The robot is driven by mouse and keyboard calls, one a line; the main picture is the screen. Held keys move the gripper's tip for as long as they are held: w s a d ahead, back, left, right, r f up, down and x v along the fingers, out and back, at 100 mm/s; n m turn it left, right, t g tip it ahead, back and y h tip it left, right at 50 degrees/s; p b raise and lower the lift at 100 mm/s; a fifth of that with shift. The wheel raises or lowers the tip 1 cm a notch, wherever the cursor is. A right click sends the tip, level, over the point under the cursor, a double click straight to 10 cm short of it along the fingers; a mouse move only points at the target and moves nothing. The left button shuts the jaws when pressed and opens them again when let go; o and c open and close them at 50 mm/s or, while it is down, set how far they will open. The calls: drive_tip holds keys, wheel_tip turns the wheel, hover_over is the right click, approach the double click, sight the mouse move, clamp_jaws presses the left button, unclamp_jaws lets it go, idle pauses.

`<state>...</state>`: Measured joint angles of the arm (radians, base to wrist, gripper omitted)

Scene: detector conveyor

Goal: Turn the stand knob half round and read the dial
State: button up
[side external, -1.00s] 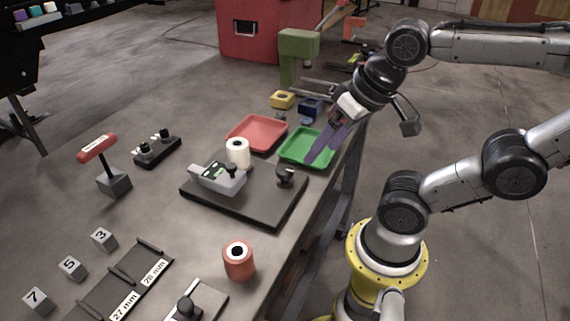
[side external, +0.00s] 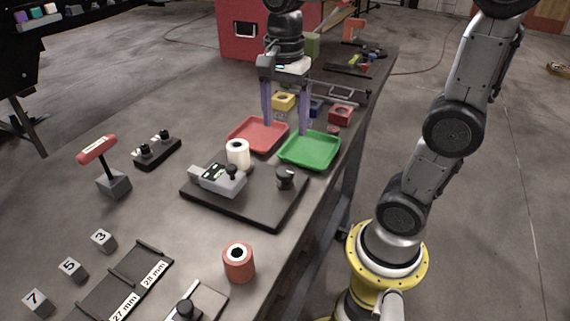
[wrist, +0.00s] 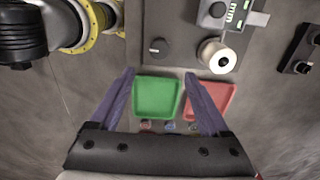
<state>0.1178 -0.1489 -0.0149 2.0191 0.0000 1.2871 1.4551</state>
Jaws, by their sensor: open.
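The stand is a dark flat base (side external: 235,208) on the table. It carries a grey device with a small display (side external: 215,178) and a black knob (side external: 285,176) near its right edge. The display's reading is too small to tell. In the wrist view the knob (wrist: 158,46) lies beyond the fingertips, and part of the grey device (wrist: 218,20) shows at the top edge. My gripper (side external: 286,129) points down over the red and green trays, behind the stand and apart from the knob. In the wrist view its two purple fingers (wrist: 159,74) are wide apart with nothing between them.
A green tray (side external: 310,150) and a red tray (side external: 258,133) lie behind the stand. A white spool (side external: 238,150) stands by the grey device. A red spool (side external: 239,262) stands in front, near the table edge. A red-handled T-shaped tool (side external: 98,150) stands left. Small coloured blocks lie behind the trays.

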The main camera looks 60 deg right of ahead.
sight(285, 170)
wheel_tip(285, 170, down, 12)
idle(0.4)
drive_tip(key=shift+c, duration=0.3)
clamp_jaws()
